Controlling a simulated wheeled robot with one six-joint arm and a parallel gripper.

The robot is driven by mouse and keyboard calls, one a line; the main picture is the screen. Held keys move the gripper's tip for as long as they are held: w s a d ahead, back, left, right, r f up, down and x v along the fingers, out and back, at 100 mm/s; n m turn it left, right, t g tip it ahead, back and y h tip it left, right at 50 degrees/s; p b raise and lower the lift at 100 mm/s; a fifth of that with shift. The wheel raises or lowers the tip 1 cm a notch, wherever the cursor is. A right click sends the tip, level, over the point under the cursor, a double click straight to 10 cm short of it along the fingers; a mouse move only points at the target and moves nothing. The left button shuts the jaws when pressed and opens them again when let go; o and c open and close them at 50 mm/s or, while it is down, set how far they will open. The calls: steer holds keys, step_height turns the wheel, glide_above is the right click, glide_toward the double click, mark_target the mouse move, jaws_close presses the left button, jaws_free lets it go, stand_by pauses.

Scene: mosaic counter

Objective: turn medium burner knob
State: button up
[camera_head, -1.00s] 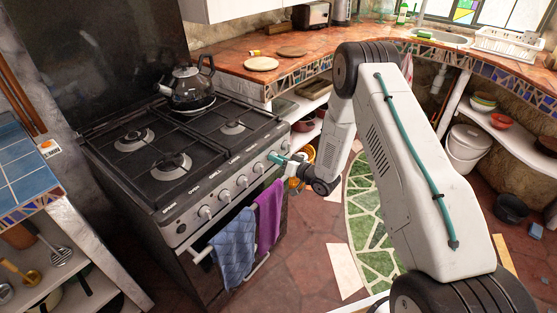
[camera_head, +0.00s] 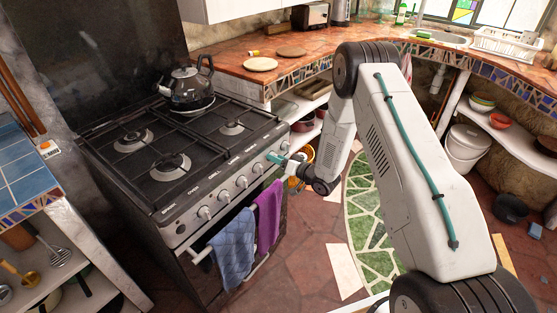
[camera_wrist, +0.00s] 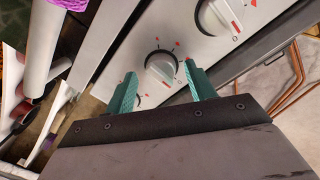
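The stove (camera_head: 190,165) has a row of round silver knobs along its front panel. My gripper (camera_head: 277,159) has teal fingers and is at the right end of this row. In the wrist view my gripper (camera_wrist: 160,70) is open, with one finger to each side of a knob (camera_wrist: 162,69) with a red mark. I cannot tell whether the fingers touch it. A second knob (camera_wrist: 219,14) is at the top, clear of the fingers. Part of another knob shows low between the fingers. The panel labels are too small to tell which knob is the medium burner's.
A blue towel (camera_head: 233,248) and a purple towel (camera_head: 268,213) hang on the oven handle below the knobs. A dark kettle (camera_head: 187,88) stands on the back of the stove. A tiled counter (camera_head: 225,65) adjoins the stove on the right. Open floor lies in front.

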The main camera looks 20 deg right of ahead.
steer(key=v, duration=0.7)
steer(key=shift+s+d, duration=0.2)
steer(key=shift+s, duration=0.15)
